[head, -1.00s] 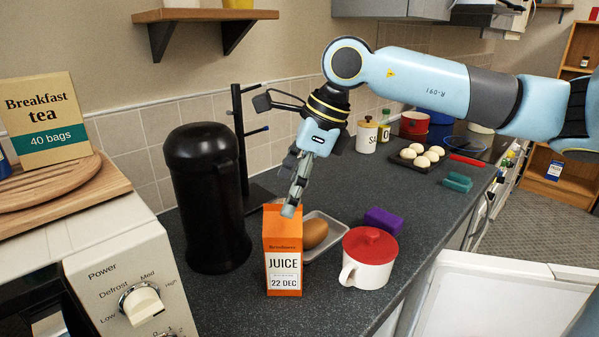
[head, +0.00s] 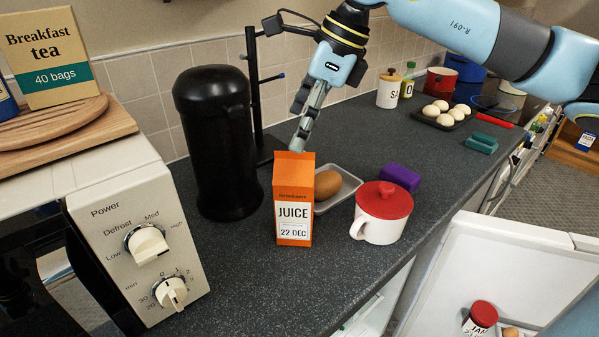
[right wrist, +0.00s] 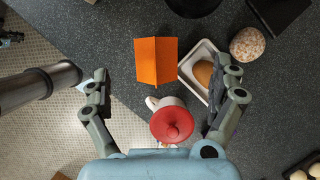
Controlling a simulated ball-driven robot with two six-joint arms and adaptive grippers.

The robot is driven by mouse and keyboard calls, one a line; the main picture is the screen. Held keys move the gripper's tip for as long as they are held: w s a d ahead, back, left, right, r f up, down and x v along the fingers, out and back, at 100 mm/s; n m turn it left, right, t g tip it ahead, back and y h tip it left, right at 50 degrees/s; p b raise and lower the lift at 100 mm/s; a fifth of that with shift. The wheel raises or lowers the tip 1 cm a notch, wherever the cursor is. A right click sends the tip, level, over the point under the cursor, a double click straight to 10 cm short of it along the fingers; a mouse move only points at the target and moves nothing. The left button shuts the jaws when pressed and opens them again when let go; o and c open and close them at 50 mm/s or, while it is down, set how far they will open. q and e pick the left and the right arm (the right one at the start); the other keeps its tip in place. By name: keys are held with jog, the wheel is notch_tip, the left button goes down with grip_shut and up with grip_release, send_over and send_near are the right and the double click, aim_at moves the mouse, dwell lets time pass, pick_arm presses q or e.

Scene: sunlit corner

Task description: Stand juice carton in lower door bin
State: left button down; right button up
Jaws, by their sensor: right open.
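The orange juice carton (head: 293,205) stands upright on the dark worktop, its JUICE label facing me. My right gripper (head: 301,138) points down at the carton's top in the head view. In the right wrist view the carton (right wrist: 156,60) lies between the spread fingers of this gripper (right wrist: 165,84), with clear gaps and nothing held. The open white fridge door (head: 455,275) is at the lower right. Its bin holds a red-lidded jar (head: 481,318) and an egg (head: 511,332); the bin is cut off by the frame edge. My left gripper is out of view.
A black canister (head: 215,150) and mug stand are to the left. The front worktop is bare.

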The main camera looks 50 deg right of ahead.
aim_at(286, 172)
jog(key=x, duration=0.4)
jog(key=shift+a+f+p, duration=0.15)
jog(key=shift+f+p, duration=0.05)
jog(key=shift+p, duration=0.15)
jog(key=shift+w+f, duration=0.1)
jog(key=shift+f, duration=0.15)
jog(key=f+p, duration=0.1)
jog(key=f, duration=0.1)
jog(key=f+p, duration=0.1)
jog(key=f, duration=0.1)
jog(key=shift+a+f, duration=0.15)
jog(key=shift+a, duration=0.25)
jog(key=shift+w+a+f, duration=0.1)
jog(key=shift+w+f, duration=0.1)
jog(key=shift+f, duration=0.35)
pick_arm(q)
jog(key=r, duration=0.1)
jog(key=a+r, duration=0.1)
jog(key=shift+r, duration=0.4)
pick_arm(e)
jog(key=shift+r, duration=0.1)
jog(key=c, duration=1.8)
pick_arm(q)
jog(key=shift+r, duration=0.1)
pick_arm(e)
jog(key=shift+r, duration=0.15)
